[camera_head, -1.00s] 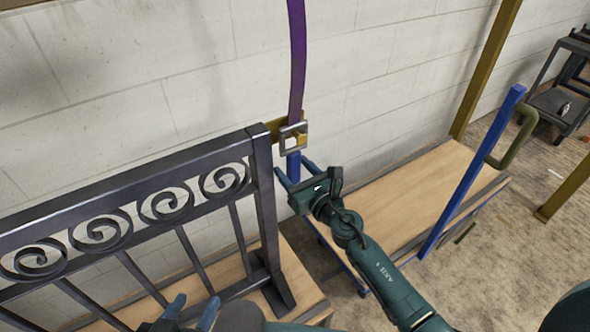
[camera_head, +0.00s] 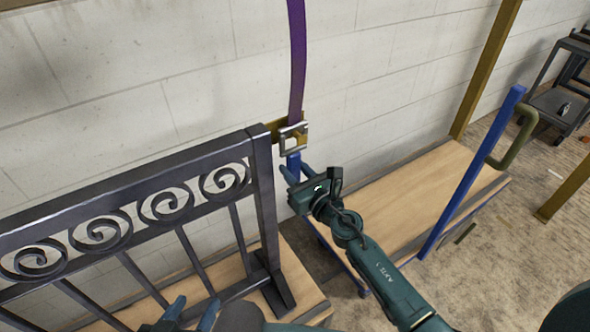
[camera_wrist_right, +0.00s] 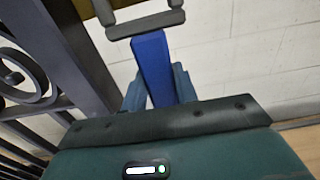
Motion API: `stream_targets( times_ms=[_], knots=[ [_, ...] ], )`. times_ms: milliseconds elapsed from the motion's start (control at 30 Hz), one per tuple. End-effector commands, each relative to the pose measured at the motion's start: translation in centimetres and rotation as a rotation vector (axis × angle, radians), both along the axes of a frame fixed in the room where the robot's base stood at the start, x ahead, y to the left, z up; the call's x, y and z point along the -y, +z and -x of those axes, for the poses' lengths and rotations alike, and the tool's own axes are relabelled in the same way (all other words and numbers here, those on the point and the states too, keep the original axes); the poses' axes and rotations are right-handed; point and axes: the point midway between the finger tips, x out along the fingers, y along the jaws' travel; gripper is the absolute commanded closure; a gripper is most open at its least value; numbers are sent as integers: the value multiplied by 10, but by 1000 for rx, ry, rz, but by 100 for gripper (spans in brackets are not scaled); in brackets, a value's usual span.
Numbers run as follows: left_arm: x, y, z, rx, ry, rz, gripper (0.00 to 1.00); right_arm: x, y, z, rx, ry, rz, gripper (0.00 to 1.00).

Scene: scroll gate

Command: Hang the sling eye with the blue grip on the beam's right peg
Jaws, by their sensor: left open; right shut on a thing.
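A grey square sling eye (camera_head: 291,140) with a blue grip (camera_head: 293,161) below it stands beside the dark gate's right post. My right gripper (camera_head: 294,176) is shut on the blue grip, with the eye above its fingers. A brass-coloured beam end (camera_head: 302,131) shows behind and beside the eye; whether its peg passes through the eye cannot be told. The right wrist view shows the blue grip (camera_wrist_right: 152,65) between the fingers and the lower part of the eye (camera_wrist_right: 146,22); its top is cut off. My left gripper (camera_head: 190,314) is open and empty at the bottom edge.
A purple strap (camera_head: 297,60) rises from the eye area. The dark scroll gate (camera_head: 130,215) stands close on the left, on a wooden deck. A wood-topped cart (camera_head: 420,195) with a blue post (camera_head: 472,170) stands right. A pale block wall is behind.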

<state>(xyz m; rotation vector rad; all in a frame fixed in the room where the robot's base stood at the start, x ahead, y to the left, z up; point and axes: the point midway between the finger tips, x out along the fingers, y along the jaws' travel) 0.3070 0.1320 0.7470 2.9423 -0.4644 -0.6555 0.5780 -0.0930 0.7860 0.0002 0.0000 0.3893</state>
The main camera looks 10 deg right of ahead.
Motion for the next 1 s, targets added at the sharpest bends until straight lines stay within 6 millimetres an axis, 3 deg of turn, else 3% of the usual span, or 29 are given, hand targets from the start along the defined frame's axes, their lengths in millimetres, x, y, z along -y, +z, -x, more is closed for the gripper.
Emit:
stream_targets(
  times_ms=[1000],
  knots=[
    [1,17,0,1,-2,1,49,1,17,2,1,-1,1,98]
  ],
)
